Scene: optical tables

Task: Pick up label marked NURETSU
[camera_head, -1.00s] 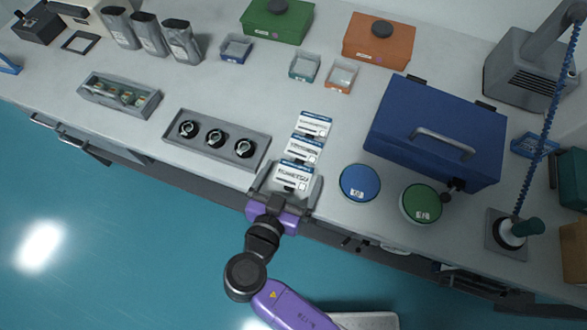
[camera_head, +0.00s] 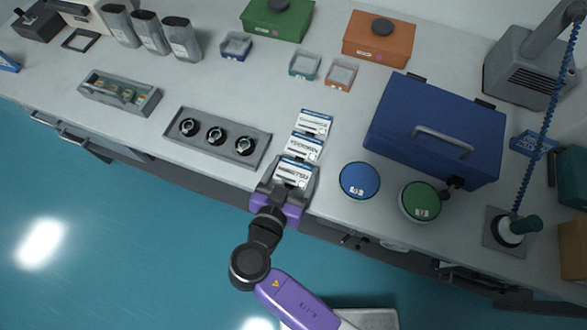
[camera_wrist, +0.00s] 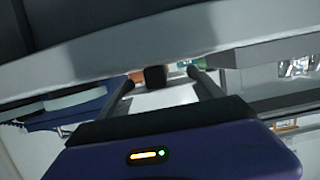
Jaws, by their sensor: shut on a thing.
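Three white labels with blue top edges lie in a slanting row near the front edge of the table. The nearest label (camera_head: 294,171) has large dark print ending in what looks like "ETSU"; its start is hard to read. My gripper (camera_head: 289,180) is at this label from the front, with a finger on each side, shut on it. The middle label (camera_head: 304,148) and the far label (camera_head: 315,123) lie just beyond, with different print. In the wrist view, a pale flat surface shows between the fingers of my gripper (camera_wrist: 163,85).
A grey tray (camera_head: 262,146) with several black round parts lies left of the labels. A blue-lidded tub (camera_head: 360,181) and a green-lidded tub (camera_head: 420,202) stand to the right, before a large blue case (camera_head: 390,118). Small open bins (camera_head: 305,65) stand behind; the table between is clear.

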